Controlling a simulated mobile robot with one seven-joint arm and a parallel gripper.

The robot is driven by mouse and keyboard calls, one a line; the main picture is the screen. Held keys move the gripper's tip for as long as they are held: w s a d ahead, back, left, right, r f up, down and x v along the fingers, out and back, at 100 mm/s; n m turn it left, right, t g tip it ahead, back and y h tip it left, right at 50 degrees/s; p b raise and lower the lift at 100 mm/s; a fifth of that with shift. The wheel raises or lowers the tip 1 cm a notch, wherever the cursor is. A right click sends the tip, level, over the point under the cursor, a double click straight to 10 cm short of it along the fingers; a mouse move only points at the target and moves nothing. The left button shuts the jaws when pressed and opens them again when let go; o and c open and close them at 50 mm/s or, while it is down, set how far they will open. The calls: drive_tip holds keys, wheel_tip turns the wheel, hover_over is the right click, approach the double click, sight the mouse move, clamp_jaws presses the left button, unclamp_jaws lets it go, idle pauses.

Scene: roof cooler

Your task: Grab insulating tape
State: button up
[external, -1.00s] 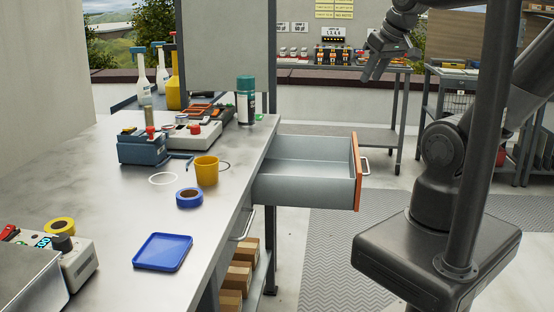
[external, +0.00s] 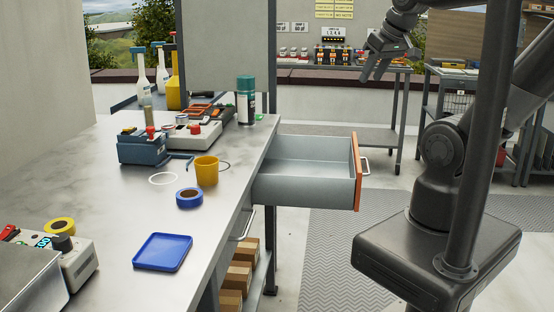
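A roll of blue tape (external: 189,198) lies flat on the metal workbench (external: 110,210), just in front of a yellow cup. A roll of yellow tape (external: 60,227) is at the bench's left, beside a grey device. The frames do not show which roll is the insulating tape. My gripper (external: 370,76) is up at the top right, beyond the open drawer and well away from both rolls. It points downward and nothing shows in it. Its fingers are dark and small, and their gap is unclear.
An empty drawer (external: 310,170) with an orange front stands open at the bench's right. A yellow cup (external: 206,170), a blue tray (external: 162,252), a blue device (external: 142,148) and a spray can (external: 246,100) stand on the bench. The bench is clear left of the blue tape.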

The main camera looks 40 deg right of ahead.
drive_tip(key=w+a+r+n+y, duration=0.1)
drive_tip(key=w+a+r, duration=0.2)
drive_tip(key=w+a, duration=0.35)
drive_tip(key=w+a+r+n, duration=0.1)
drive_tip(key=w+a+r, duration=0.2)
drive_tip(key=w+a, duration=0.4)
drive_tip(key=w+a+f+n+g, duration=0.1)
drive_tip(key=w+a, duration=0.3)
drive_tip(key=a, duration=0.5)
drive_tip(key=w+a+f, duration=0.1)
drive_tip(key=w+a, duration=0.4)
drive_tip(key=a, duration=0.4)
drive_tip(key=n+y, duration=0.1)
drive_tip(key=n, duration=0.2)
approach(68, 220)
drive_tip(key=shift+w+a+f+g, duration=0.2)
drive_tip(key=shift+w+f, duration=0.25)
drive_tip(key=shift+f, duration=0.15)
drive_tip(key=shift+w+a+f+g, duration=0.1)
drive_tip(key=shift+w+f+g, duration=0.1)
drive_tip(key=shift+w+f, duration=0.35)
drive_tip(key=shift+x, duration=2.75)
drive_tip(key=shift+s+d, duration=0.1)
drive_tip(key=shift+s, duration=0.1)
